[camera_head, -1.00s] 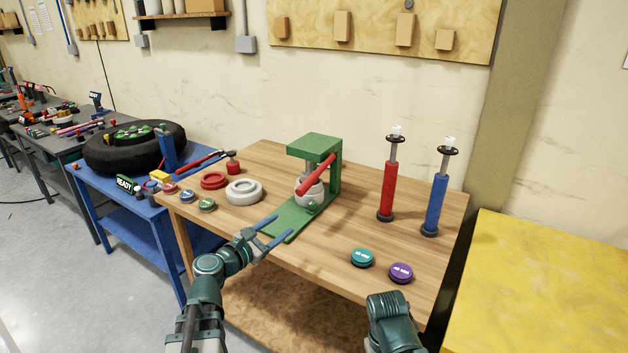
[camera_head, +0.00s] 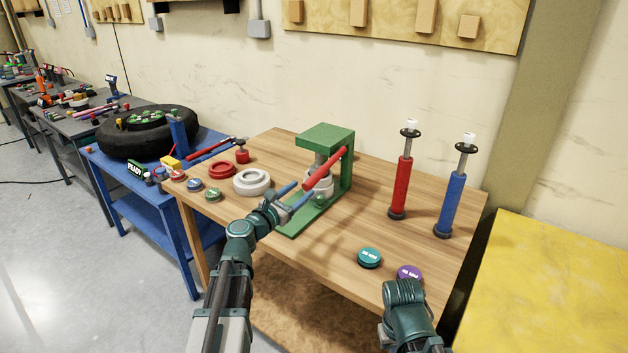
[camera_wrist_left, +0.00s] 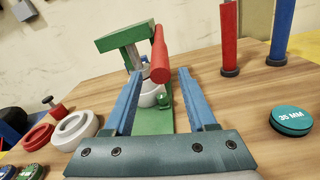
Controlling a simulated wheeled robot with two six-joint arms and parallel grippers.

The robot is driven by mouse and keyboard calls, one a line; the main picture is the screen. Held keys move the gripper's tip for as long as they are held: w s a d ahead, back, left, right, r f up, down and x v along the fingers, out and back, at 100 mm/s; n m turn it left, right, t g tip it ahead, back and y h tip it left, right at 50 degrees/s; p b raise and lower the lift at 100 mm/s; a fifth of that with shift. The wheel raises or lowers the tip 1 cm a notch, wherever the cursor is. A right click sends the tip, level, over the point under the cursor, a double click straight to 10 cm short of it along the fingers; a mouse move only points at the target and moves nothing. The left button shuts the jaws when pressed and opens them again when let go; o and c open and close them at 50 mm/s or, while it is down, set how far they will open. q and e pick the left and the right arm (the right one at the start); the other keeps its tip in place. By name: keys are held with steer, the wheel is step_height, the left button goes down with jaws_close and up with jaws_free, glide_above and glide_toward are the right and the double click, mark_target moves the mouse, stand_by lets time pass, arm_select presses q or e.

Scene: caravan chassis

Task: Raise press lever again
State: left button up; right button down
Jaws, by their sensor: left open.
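The green press (camera_head: 346,175) stands on the wooden table, with its red lever (camera_head: 325,169) slanting up to the right across its front. In the left wrist view the lever (camera_wrist_left: 159,55) shows ahead of and above my fingers, its rounded end toward the camera. My left gripper (camera_head: 296,193) is open, its blue fingers pointing at the press just below the lever's lower end. The fingers also show in the left wrist view (camera_wrist_left: 157,92), spread apart with nothing between them. My right arm shows at the bottom right; its fingers are not visible.
A white ring (camera_head: 252,182) and a red ring (camera_head: 221,170) lie left of the press. Red (camera_head: 401,186) and blue (camera_head: 452,202) pumps stand right of it. Teal (camera_head: 369,257) and purple (camera_head: 409,273) discs lie near the front edge. Table between press and pumps is clear.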

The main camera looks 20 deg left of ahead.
mark_target(314, 180)
arm_select(q)
steer(key=x, duration=0.7)
steer(key=shift+w, duration=0.25)
jaws_close()
stand_by(1.1)
